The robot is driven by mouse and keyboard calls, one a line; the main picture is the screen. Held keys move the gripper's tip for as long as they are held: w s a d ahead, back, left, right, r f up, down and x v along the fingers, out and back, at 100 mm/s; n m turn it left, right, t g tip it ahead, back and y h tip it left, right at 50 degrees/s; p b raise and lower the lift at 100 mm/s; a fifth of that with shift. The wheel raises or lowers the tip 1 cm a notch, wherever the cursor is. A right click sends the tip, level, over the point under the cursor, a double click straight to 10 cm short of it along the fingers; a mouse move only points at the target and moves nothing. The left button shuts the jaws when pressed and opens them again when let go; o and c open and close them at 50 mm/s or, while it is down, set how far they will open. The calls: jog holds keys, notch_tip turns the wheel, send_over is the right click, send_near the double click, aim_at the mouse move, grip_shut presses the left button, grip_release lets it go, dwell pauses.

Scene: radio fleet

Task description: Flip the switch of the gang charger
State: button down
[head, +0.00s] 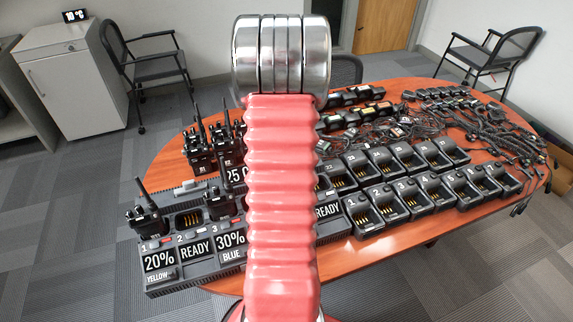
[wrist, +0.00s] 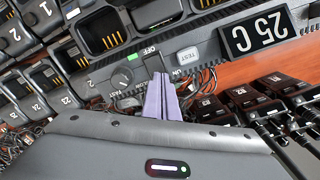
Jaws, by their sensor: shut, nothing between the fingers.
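The gang charger (head: 165,278) is a long dark grey unit on the near left of the table, with displays along its front; my arm hides its middle. In the wrist view its grey panel (wrist: 215,50) shows an OFF label (wrist: 150,50), a small green strip beside it, a round knob (wrist: 122,78) and a TEST button (wrist: 188,54). My gripper (wrist: 160,78) has pale purple fingers, shut and empty, with the tips over the panel just below the OFF label. The fingers hide part of the panel there, and I cannot make out the switch lever. My gripper is hidden in the head view.
Radios (head: 148,218) stand in some charger slots, and more radios (head: 200,155) stand behind it. Rows of single chargers (head: 375,208) fill the right, with tangled cables (head: 480,115) beyond.

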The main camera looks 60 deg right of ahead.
notch_tip(320, 180, up, 7)
dwell(1.2)
dwell(0.6)
jog(key=w+a+r+n+t, duration=0.15)
jog(key=w+a+r, duration=0.25)
jog(key=a, duration=0.5)
jog(key=w+a+r+n+h, duration=0.1)
jog(key=w+a+r+n, duration=0.25)
jog(key=a, duration=0.45)
jog(key=w+a+r+n+t, duration=0.1)
jog(key=w+a+r+n, duration=0.2)
jog(key=a, duration=0.6)
jog(key=s+a+n+t, duration=0.1)
jog(key=s+a+n, duration=0.2)
jog(key=a, duration=0.9)
jog(key=s+a+r+n+t+y, duration=0.1)
jog(key=s+a+n+t, duration=0.1)
jog(key=a, duration=0.9)
jog(key=shift+s+a+r+n, duration=0.25)
jog(key=shift+s+a+n, duration=0.25)
jog(key=shift+n, duration=0.5)
